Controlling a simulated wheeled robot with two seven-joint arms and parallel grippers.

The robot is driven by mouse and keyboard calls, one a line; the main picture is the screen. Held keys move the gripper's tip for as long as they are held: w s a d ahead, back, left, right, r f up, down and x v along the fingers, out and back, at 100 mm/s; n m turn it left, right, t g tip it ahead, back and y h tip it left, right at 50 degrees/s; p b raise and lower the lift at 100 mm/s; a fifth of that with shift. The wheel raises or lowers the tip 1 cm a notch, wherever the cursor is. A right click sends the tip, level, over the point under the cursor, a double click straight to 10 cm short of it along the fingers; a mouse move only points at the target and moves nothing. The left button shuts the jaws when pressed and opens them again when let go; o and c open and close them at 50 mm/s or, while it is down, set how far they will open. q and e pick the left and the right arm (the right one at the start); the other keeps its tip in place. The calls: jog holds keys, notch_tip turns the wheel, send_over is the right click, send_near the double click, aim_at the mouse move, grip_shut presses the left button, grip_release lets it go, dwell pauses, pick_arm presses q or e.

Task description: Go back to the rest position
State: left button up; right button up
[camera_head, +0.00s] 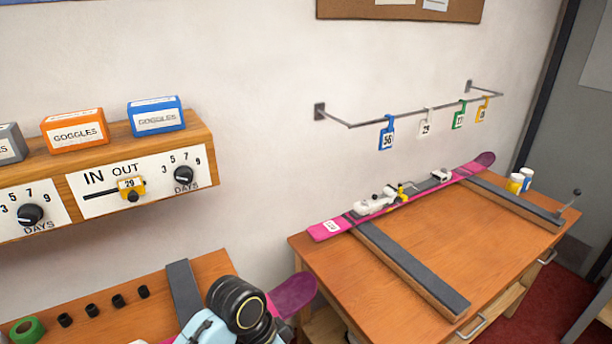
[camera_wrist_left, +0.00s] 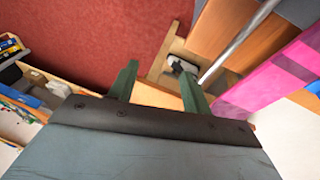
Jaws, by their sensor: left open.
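My left gripper (camera_wrist_left: 158,82) shows in the left wrist view with its two green fingers spread apart. Nothing is held between them. Beyond the fingers are red floor and the wooden edge of a bench, and a pink ski lies to their right. In the head view a light blue and black part of my own arm stands at the bottom, in front of the left bench; no gripper shows there. My right gripper is in neither view.
A pink ski (camera_head: 328,230) with bindings lies across the right bench (camera_head: 335,270). Numbered tags hang from a wall rail (camera_head: 352,124). A wooden shelf (camera_head: 200,150) carries goggles boxes and dials. The left wrist view shows red floor (camera_wrist_left: 110,35) and a metal rod (camera_wrist_left: 236,42).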

pick_arm(q)
jog(key=s+a+n+t+y, duration=0.35)
jog(key=s+a+n, duration=0.55)
jog(key=s+a, duration=0.85)
notch_tip(320, 180, down, 28)
jog(key=b, duration=0.5)
jog(key=s+a+f+g+b, duration=0.1)
jog(key=s+f+b, duration=0.2)
jog(key=s+f, duration=0.5)
jog(key=s+a+f+g+b, duration=0.1)
jog(key=s+a+f+b, duration=0.1)
jog(key=s+f, duration=0.7)
notch_tip(320, 180, down, 7)
jog(key=shift+s+r+m+b, duration=0.15)
jog(key=shift+m+b, duration=0.25)
jog(key=shift+b, duration=0.25)
jog(key=shift+c, duration=0.4)
